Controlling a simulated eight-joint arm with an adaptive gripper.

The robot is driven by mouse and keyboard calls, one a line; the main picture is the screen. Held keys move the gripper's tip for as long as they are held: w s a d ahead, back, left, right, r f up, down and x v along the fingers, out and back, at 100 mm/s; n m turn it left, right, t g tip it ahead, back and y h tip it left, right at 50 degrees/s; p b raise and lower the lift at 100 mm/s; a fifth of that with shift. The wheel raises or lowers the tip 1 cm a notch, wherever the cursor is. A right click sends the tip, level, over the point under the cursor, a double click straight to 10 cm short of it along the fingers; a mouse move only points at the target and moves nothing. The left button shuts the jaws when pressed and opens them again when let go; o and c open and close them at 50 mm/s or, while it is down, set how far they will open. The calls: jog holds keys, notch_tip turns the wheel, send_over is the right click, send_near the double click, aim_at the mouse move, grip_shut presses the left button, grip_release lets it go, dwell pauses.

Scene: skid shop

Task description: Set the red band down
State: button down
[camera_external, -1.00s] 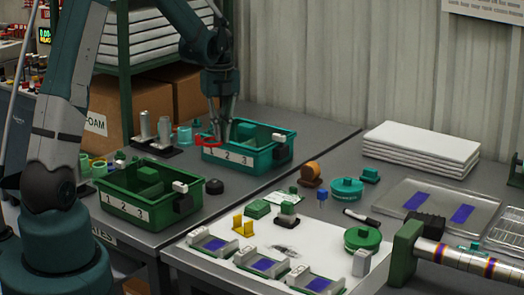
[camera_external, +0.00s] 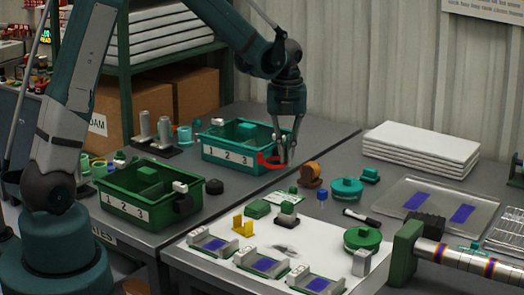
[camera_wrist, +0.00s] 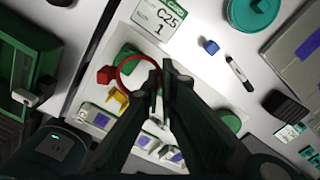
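The red band (camera_external: 268,164) is a thin ring that hangs in the air at my gripper's tips, just right of the teal bin's front right corner. My gripper (camera_external: 284,155) points down, its fingers close together on the band's edge. In the wrist view the band (camera_wrist: 121,68) shows as an open loop left of the fingertips (camera_wrist: 159,78), with a red block-like piece (camera_wrist: 105,75) at its left side. I cannot tell whether that piece belongs to the band. The fingers hide the band's right edge.
A teal bin (camera_external: 225,158) and a green bin (camera_external: 135,214) stand on the grey table. A white board (camera_external: 215,267) on the nearer table holds blue-topped fixtures, a yellow piece (camera_external: 242,221) and green parts.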

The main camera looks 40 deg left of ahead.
jog(key=s+d+m, duration=0.2)
jog(key=s+d, duration=0.2)
jog(key=d, duration=0.6)
jog(key=s+d+m, duration=0.3)
jog(key=s+d, duration=0.2)
jog(key=d, duration=0.5)
send_over(325, 242)
jog(key=shift+f, duration=2.55)
jog(key=shift+f+b, duration=0.8)
jog(key=shift+f, duration=2.3)
jog(key=shift+f, duration=0.1)
jog(key=shift+f+b, duration=0.45)
jog(key=shift+f, duration=1.3)
jog(key=shift+f, duration=0.15)
